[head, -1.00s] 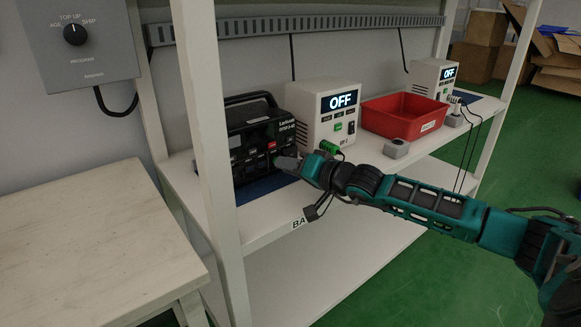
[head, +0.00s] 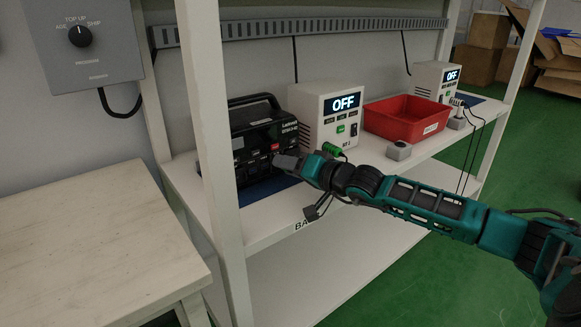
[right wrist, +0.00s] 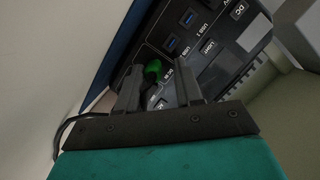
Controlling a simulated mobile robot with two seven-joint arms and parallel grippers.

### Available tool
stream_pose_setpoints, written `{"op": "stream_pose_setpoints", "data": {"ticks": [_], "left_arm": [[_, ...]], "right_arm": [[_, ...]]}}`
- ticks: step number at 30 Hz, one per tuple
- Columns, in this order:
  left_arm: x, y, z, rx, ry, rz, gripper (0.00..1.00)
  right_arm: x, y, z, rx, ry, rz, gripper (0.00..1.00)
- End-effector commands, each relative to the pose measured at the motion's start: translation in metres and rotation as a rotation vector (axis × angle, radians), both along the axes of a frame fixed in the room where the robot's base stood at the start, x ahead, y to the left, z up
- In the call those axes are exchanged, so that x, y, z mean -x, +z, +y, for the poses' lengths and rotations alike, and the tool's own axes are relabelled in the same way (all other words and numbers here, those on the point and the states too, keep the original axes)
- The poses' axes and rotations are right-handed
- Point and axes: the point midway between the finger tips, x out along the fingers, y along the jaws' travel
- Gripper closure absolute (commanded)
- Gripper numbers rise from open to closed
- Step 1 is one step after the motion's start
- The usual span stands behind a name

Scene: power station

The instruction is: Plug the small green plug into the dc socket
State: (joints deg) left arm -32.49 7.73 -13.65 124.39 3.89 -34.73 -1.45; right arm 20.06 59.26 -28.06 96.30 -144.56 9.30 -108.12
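The small green plug (right wrist: 152,70) is between my right gripper's fingertips in the right wrist view, against or just in front of the black front panel. It lies nearer the left finger, with a gap to the right one. My right gripper (right wrist: 157,76) looks open and hides part of the panel. The black power station (head: 262,143) stands on the shelf, and its panel (right wrist: 205,62) shows DC, USB and LIGHT labels. The socket at the plug is hidden, so I cannot tell how far in the plug sits. My left gripper is not in view.
A white OFF unit (head: 322,116) stands right of the power station, with another green connector (head: 331,149) in front. A shelf post (head: 207,120) rises at the left. A dark cable (right wrist: 70,124) loops beside my gripper.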

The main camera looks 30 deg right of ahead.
Motion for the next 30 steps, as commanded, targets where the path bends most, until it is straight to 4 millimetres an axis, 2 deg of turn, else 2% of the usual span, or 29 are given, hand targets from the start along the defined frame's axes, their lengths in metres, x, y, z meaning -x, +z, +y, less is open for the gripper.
{"op": "stream_pose_setpoints", "data": {"ticks": [1, 14, 30], "left_arm": [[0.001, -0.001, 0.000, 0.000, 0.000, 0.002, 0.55], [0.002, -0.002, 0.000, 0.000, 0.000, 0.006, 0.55], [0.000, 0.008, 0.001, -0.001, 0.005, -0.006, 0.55]], "right_arm": [[0.000, -0.005, -0.004, 0.005, -0.010, 0.013, 0.54], [0.004, -0.008, -0.008, 0.008, -0.016, 0.022, 0.54], [0.055, 0.007, -0.017, 0.004, -0.006, 0.011, 0.54]]}}
